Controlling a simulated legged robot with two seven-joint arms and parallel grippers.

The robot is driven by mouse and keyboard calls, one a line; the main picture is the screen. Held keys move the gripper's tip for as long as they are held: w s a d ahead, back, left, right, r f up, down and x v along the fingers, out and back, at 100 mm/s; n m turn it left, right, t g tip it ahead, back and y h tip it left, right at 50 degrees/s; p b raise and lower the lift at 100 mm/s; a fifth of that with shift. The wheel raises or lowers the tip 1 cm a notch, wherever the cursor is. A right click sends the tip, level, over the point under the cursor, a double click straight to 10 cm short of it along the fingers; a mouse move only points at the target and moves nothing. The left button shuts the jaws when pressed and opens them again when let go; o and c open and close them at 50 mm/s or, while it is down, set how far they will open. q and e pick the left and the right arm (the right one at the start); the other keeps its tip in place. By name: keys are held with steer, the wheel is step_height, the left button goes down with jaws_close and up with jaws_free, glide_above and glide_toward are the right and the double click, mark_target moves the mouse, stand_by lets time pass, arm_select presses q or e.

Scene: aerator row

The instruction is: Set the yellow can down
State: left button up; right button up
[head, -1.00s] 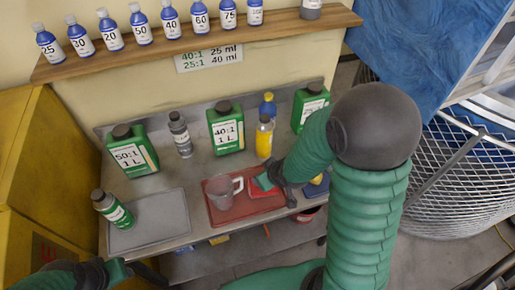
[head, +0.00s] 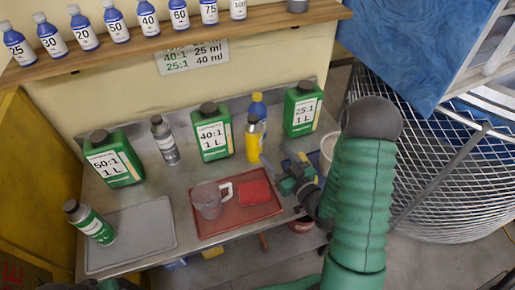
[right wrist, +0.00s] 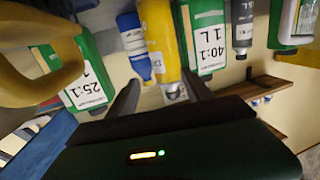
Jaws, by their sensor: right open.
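The yellow can (head: 255,140) with its grey top stands upright on the metal bench, in front of a blue and yellow bottle (head: 257,104). My right gripper (head: 273,163) is open, its fingers pointing at the can from the near right. In the right wrist view, which is upside down, the can (right wrist: 160,38) shows beyond and between the two spread fingers (right wrist: 160,92); I cannot tell whether they touch it. Only a sliver of my left arm shows at the bottom left edge of the head view; its jaws cannot be made out.
Green jugs (head: 213,132) and a grey bottle (head: 165,142) stand along the back. A red tray (head: 222,228) holds a clear jug (head: 208,200) and a red cloth (head: 256,192). A wire basket (head: 450,190) is right.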

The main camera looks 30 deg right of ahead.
mark_target(255, 141)
steer(key=shift+w+a+f+b, duration=0.15)
steer(key=shift+w+f+b, duration=0.15)
steer(key=shift+w+b, duration=0.2)
steer(key=shift+w+a+f+b, duration=0.15)
steer(key=shift+w+f+b, duration=0.2)
steer(key=shift+w, duration=0.25)
steer(key=w, duration=0.2)
steer(key=w+a+r, duration=0.1)
steer(key=w+p, duration=0.1)
steer(key=w, duration=0.1)
steer(key=shift+w+a+r, duration=0.25)
steer(key=shift+w+a, duration=0.05)
steer(key=shift+w, duration=0.05)
steer(key=w, duration=0.2)
steer(key=w+d, duration=0.1)
steer(key=w, duration=0.1)
steer(key=w+f+p, duration=0.1)
steer(key=w, duration=0.1)
steer(key=shift+w+d, duration=0.15)
steer(key=shift+r, duration=0.1)
steer(key=shift+c, duration=1.2)
steer(key=c, duration=0.5)
arm_select(q)
steer(key=shift+a+f, duration=0.55)
steer(key=shift+f, duration=0.3)
arm_select(e)
steer(key=shift+d, duration=0.25)
steer(key=c, duration=0.4)
